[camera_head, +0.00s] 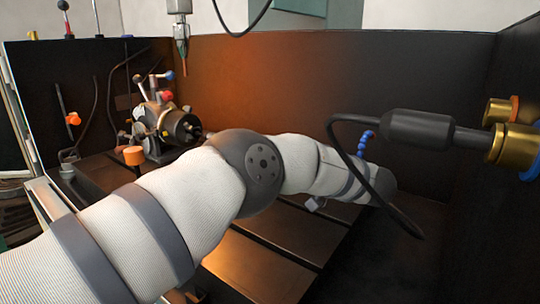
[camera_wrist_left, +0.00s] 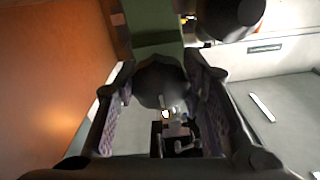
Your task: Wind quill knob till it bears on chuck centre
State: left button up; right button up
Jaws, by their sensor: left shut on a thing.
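The indexing chuck (camera_head: 178,126) sits at the left on the dark slotted table in the head view, its dark face toward my arm. My left arm crosses the head view from the lower left, and its far end hides the tailstock side; the fingers cannot be made out there. In the left wrist view my left gripper (camera_wrist_left: 160,78) is shut on a dark rounded knob (camera_wrist_left: 158,84), which lies between its two fingers. A green body (camera_wrist_left: 155,35) shows just beyond the knob. Contact between quill and chuck centre is hidden. My right gripper is not in view.
An orange knob (camera_head: 134,155) stands near the chuck, and a spindle (camera_head: 181,35) hangs above it. A dark cylinder with brass fittings (camera_head: 415,128) and a black hose are at the right. A blue segmented hose (camera_head: 365,142) is behind my arm. Dark walls (camera_head: 320,75) enclose the table.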

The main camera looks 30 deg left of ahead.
pick_arm(q)
jog(key=o, duration=1.2)
jog(key=shift+d, duration=0.1)
jog(key=d, duration=0.5)
jog(key=s+d, duration=0.1)
jog(key=d, duration=0.1)
jog(key=shift+d, duration=0.15)
